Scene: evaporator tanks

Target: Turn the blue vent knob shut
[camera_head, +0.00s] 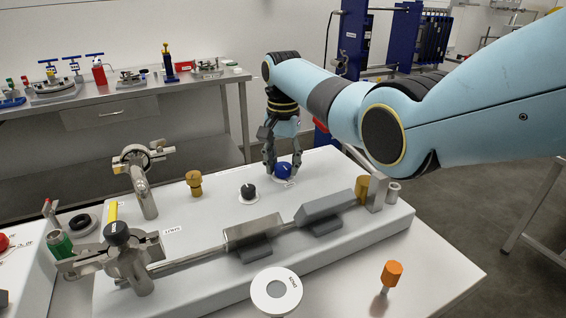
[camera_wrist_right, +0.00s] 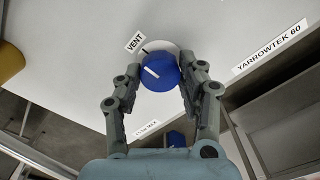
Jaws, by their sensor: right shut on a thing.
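The blue vent knob (camera_head: 283,171) sits on the white panel (camera_head: 330,255) near its back edge, on a pale round dial plate. My right gripper (camera_head: 283,168) reaches down from above with its fingers on either side of the knob. In the right wrist view the blue knob (camera_wrist_right: 160,72) lies between the two fingertips of the right gripper (camera_wrist_right: 160,80), which is shut on it. A white line on the knob's top is slanted. A VENT label (camera_wrist_right: 135,42) lies beside the dial. My left gripper is not in view.
A black knob (camera_head: 248,190) and a brass fitting (camera_head: 194,184) stand left of the blue knob. A steel linkage with grey blocks (camera_head: 252,232) crosses the panel in front. An orange knob (camera_head: 391,272) stands at the front right.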

